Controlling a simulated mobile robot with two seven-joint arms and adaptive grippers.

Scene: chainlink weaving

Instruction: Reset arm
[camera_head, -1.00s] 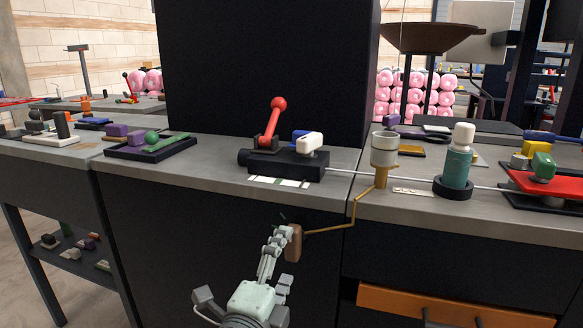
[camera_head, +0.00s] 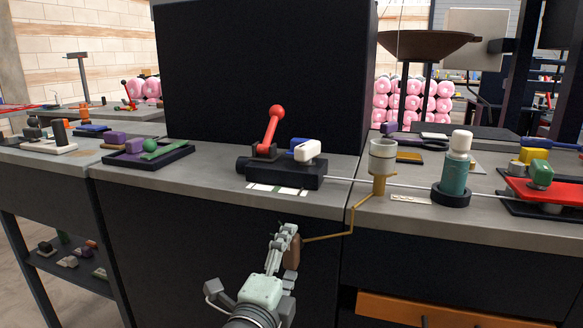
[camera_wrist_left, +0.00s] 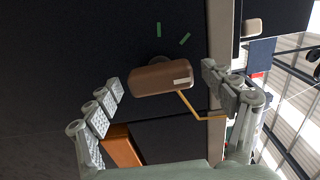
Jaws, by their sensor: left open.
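My left gripper (camera_head: 284,240) is in front of the dark cabinet face, below the counter edge. A brown crank handle (camera_head: 292,256) sits just to its right, partly hidden by the fingers. A bent brass crank rod (camera_head: 330,236) runs from the handle up toward the counter. In the left wrist view, my left gripper (camera_wrist_left: 164,80) is open, with its fingers spread on either side of the brown handle (camera_wrist_left: 158,80). A gap shows on both sides, so the fingers look apart from it. My right gripper is in no view.
On the counter stand a black block with a red lever (camera_head: 272,128), a brass-based cup (camera_head: 382,158), a teal cylinder (camera_head: 454,178) and a red plate (camera_head: 530,190). A thin rod runs along them. A black tray (camera_head: 150,160) lies left. An orange drawer (camera_head: 440,308) is low right.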

